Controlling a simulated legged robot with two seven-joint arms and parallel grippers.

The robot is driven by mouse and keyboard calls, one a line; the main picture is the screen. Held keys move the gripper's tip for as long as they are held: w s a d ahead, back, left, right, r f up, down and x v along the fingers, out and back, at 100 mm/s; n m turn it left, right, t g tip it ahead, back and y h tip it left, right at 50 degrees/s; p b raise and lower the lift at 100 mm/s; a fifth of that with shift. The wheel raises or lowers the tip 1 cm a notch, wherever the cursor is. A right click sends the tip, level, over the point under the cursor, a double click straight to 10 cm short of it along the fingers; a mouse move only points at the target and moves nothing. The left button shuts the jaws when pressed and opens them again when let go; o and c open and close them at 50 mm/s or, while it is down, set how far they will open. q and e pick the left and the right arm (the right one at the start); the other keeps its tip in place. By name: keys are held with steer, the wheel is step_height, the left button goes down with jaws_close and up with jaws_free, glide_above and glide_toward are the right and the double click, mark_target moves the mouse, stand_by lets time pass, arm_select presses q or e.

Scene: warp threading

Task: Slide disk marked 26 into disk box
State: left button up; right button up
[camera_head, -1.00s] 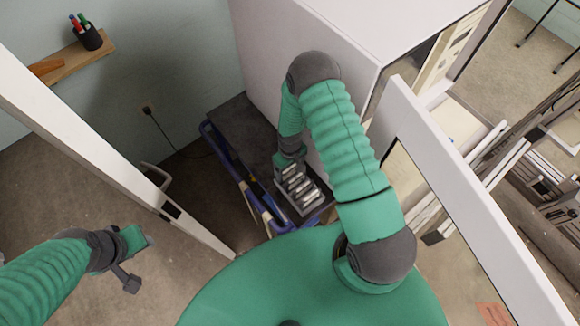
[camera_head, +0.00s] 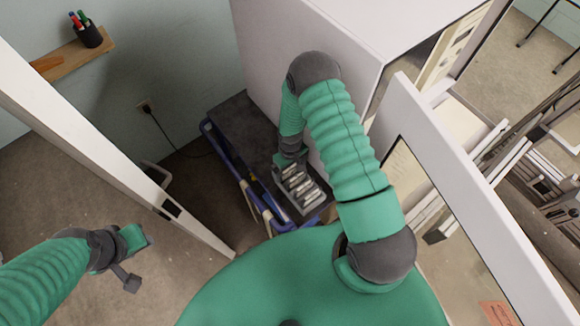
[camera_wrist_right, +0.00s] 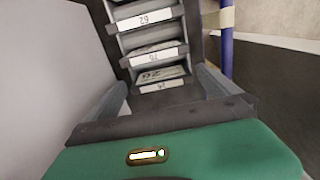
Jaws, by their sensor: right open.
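The disk box (camera_head: 311,198) is a dark grey rack of slots holding several pale disks, standing on the dark cart top. In the right wrist view its slots (camera_wrist_right: 150,36) run away from me, with white number labels that appear upside down. The nearest disk (camera_wrist_right: 150,73) carries printing that I cannot read surely, and lies in the nearest slot. My right gripper (camera_head: 288,160) is at the far end of the box. In the wrist view its fingers (camera_wrist_right: 163,97) are spread either side of the nearest slot, with nothing held.
The cart has a dark top (camera_head: 240,122) and blue rails (camera_head: 228,155). A tall white cabinet (camera_head: 290,62) stands close behind my right arm. A white door (camera_head: 95,140) stands at left and a white frame (camera_head: 450,170) at right. Floor is open around my left gripper.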

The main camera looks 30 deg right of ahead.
step_height(320, 180, up, 17)
steer(key=b, duration=0.2)
steer(key=shift+f+b, duration=0.1)
steer(key=shift+b, duration=0.2)
